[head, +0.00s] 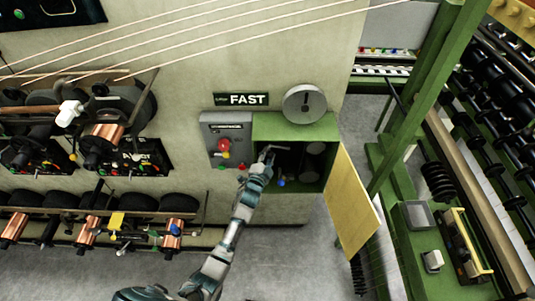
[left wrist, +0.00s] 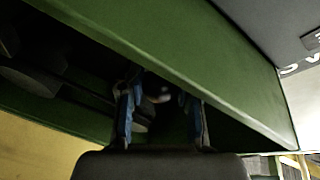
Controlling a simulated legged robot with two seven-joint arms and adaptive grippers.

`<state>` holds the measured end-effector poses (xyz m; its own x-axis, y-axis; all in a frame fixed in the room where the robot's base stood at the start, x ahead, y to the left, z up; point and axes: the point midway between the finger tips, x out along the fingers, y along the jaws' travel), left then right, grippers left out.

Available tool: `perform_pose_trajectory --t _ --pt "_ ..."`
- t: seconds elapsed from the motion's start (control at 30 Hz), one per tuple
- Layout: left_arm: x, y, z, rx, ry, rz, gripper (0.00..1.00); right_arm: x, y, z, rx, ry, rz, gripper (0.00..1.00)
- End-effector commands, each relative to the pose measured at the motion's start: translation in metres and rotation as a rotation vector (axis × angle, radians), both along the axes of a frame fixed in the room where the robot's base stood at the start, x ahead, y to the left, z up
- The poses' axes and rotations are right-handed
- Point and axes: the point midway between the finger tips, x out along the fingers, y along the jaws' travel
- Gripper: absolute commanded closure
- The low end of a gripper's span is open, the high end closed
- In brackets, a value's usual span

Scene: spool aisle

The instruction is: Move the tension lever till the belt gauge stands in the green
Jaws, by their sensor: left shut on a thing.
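The round grey belt gauge (head: 304,104) stands on top of an open green cabinet (head: 297,131). A short dark mark shows near its middle, but no green zone can be made out. My left gripper (head: 267,155) reaches into the cabinet's upper left and is shut on a pale bar, apparently the tension lever (head: 276,149). In the left wrist view, the blue-sided fingers (left wrist: 160,112) stand either side of a small pale round end (left wrist: 160,95) in deep shadow. Most of the lever is hidden. My right gripper is not in view.
The cabinet's yellow door (head: 352,205) hangs open to the right. A blue knob (head: 281,183) sits low inside the cabinet. A grey box with a red button (head: 224,145) adjoins it on the left, below a FAST sign (head: 241,99). Green machine frames crowd the right.

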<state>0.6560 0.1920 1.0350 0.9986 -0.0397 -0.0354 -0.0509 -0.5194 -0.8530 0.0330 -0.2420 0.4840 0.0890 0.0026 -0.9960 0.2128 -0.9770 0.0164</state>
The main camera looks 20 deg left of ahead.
Motion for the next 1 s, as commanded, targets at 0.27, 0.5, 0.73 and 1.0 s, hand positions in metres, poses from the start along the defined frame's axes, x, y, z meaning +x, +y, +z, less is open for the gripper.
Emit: perform_pose_trajectory --t 0.27,0.5,0.73,1.0 --pt "0.0 -0.002 0.001 0.013 0.003 -0.003 1.0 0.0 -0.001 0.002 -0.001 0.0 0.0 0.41" --pt "0.0 -0.001 0.001 0.012 0.003 -0.001 0.41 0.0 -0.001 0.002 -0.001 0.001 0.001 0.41" --pt "-0.004 -0.001 0.001 0.013 0.003 0.0 0.41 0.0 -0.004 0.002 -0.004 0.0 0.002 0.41" --pt "-0.053 0.0 0.002 0.014 0.004 -0.002 0.41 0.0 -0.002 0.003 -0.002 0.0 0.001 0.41"
